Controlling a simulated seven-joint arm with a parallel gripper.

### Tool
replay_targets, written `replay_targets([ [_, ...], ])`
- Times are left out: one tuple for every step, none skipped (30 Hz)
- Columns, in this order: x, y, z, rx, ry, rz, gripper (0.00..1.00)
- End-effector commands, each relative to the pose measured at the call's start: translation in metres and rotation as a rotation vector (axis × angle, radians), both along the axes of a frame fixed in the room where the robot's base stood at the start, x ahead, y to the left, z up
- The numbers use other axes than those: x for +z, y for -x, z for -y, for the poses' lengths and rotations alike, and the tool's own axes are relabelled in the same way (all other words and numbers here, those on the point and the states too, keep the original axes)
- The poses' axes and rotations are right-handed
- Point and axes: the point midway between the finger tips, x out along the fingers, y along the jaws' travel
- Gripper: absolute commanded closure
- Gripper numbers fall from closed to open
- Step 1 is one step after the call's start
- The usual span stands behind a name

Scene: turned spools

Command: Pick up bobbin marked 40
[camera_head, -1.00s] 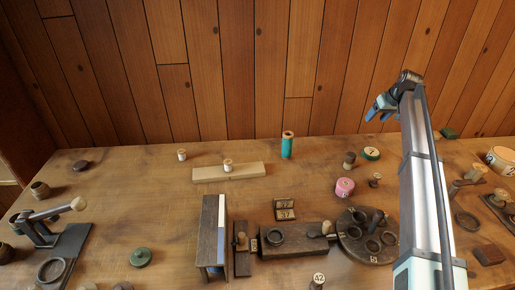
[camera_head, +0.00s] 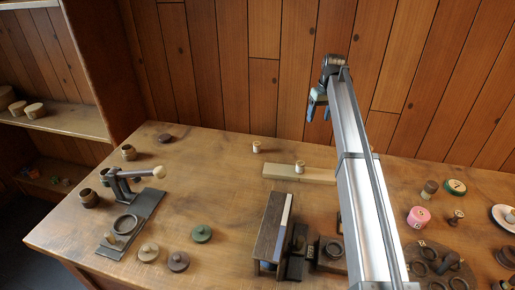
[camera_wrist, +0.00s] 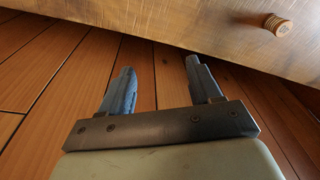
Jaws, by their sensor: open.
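My gripper (camera_head: 318,105) is raised in front of the plank wall, above the table's back edge. In the wrist view my gripper (camera_wrist: 160,82) is open, with nothing between its fingers. I cannot read a 40 on any bobbin. A small pale bobbin (camera_head: 257,147) stands on the table near the back edge.
A lever tool (camera_head: 120,182) and green knobbed lid (camera_head: 201,233) are on the left. A dark upright block (camera_head: 271,230) stands near the middle. A pink spool (camera_head: 418,217) and green numbered disc (camera_head: 455,187) are on the right. Shelves (camera_head: 60,120) stand left. The left-middle tabletop is mostly clear.

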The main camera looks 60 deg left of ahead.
Motion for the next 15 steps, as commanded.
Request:
replay_targets([
  [0.002,0.026,-0.019,0.025,0.013,0.0,0.37],
  [0.003,0.041,-0.027,0.037,0.024,0.001,0.37],
  [0.004,0.059,-0.039,0.052,0.036,0.002,0.37],
  [0.005,0.073,-0.046,0.064,0.045,0.003,0.37],
  [0.006,0.088,-0.054,0.076,0.054,0.002,0.37],
  [0.007,0.106,-0.063,0.091,0.066,0.004,0.37],
  [0.008,0.119,-0.07,0.101,0.073,0.006,0.37],
  [0.009,0.131,-0.075,0.11,0.081,0.008,0.37],
  [0.01,0.146,-0.082,0.121,0.091,0.009,0.37],
  [0.011,0.157,-0.087,0.129,0.098,0.01,0.37],
  [0.012,0.167,-0.091,0.136,0.104,0.011,0.37],
  [0.012,0.178,-0.095,0.144,0.11,0.013,0.37],
  [0.013,0.186,-0.098,0.15,0.114,0.014,0.37],
  [0.013,0.192,-0.101,0.154,0.119,0.015,0.37],
  [0.014,0.199,-0.103,0.159,0.124,0.016,0.37],
])
